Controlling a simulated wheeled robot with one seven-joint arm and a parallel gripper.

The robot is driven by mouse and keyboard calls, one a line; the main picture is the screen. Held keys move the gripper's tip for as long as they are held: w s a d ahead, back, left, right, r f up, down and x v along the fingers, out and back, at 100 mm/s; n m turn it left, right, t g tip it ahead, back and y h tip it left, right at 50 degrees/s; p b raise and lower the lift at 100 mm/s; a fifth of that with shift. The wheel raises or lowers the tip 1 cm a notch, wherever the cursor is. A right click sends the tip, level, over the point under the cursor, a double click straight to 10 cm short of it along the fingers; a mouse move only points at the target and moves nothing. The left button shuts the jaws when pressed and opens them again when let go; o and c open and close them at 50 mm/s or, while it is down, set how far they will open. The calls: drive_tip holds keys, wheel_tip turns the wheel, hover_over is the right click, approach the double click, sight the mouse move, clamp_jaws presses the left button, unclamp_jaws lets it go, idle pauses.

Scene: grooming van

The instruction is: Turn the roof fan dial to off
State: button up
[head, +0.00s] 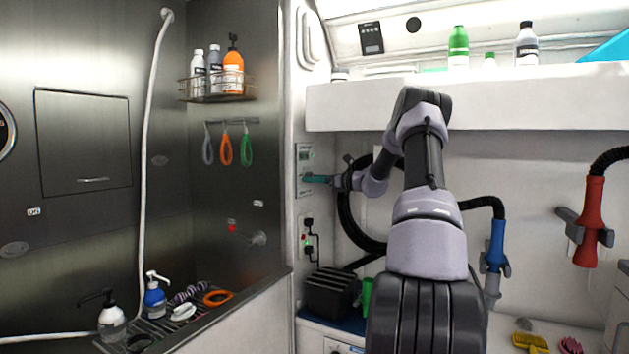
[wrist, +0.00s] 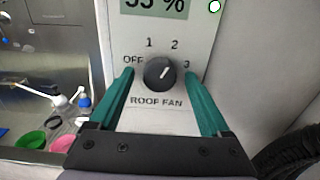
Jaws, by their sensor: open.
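The roof fan dial (wrist: 160,73) is a round black knob on a pale panel, with OFF, 1, 2 and 3 printed around it. Its white mark points to the upper right, roughly toward 2. My gripper (wrist: 159,76) is open, with one teal finger on each side of the dial. A gap shows between each finger and the knob. In the head view, my gripper (head: 316,179) is at the wall panel (head: 305,155), and the dial cannot be made out there.
A display reading a percentage (wrist: 155,6) sits above the dial. The steel wash tub (head: 250,300) with bottles is to the left. A white overhead shelf (head: 480,105) and a black hose (head: 352,225) are near my arm. Sockets with plugs (head: 308,235) are below the panel.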

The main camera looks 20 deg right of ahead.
clamp_jaws()
drive_tip(key=n, duration=1.9)
drive_tip(key=shift+n, duration=0.4)
idle(0.5)
